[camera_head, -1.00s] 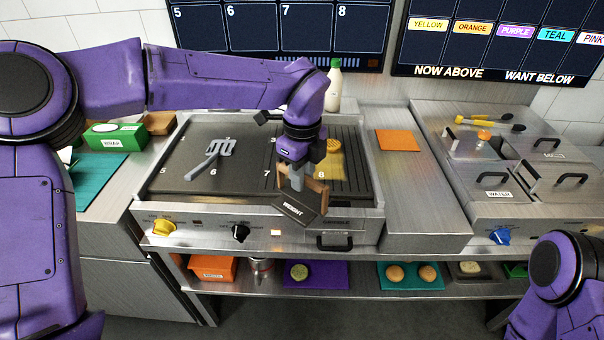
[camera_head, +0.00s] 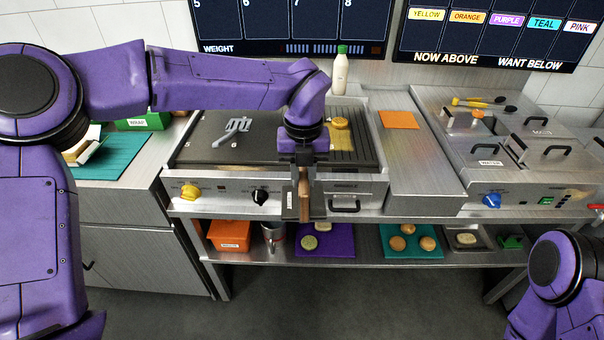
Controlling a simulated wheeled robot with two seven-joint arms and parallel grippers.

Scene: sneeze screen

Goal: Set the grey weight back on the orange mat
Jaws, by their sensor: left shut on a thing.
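The grey weight (camera_head: 291,201) has a dark plate and a wooden handle. My left gripper (camera_head: 303,178) points down and is shut on the weight; the exact contact is partly hidden. The orange mat (camera_head: 398,119) lies flat and bare on the steel counter right of the griddle. The weight is apart from it, to the left and nearer to me. My right gripper is out of view; only part of that arm shows at the lower right.
Steel bins with lids (camera_head: 548,155) stand at the right. A lower shelf holds an orange box (camera_head: 228,235) and food on mats.

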